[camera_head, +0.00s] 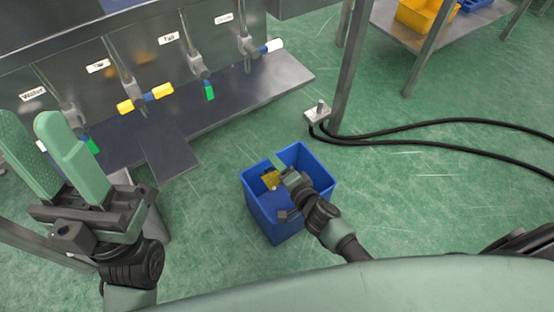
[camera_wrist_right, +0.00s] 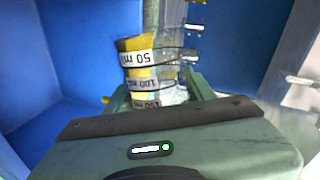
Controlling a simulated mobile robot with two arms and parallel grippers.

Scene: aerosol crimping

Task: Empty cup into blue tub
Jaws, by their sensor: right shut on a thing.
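The blue tub (camera_head: 262,210) stands on the green floor in the middle of the head view. My right gripper (camera_head: 275,172) reaches down into its opening. It is shut on a clear cup (camera_wrist_right: 170,72), with upside-down 50, 100 and 150 ml marks in the right wrist view. Yellow shows in or behind the cup's left side there; I cannot tell how much it contains. A yellow patch (camera_head: 270,180) also shows by the gripper in the head view. The tub's blue walls (camera_wrist_right: 85,55) surround the cup. My left gripper (camera_head: 45,145) is open and empty at the left.
A grey metal station (camera_head: 150,50) with several labelled taps and a drip shelf (camera_head: 240,93) stands behind the tub. A table (camera_head: 405,35) with a yellow bin (camera_head: 422,14) is at the back right.

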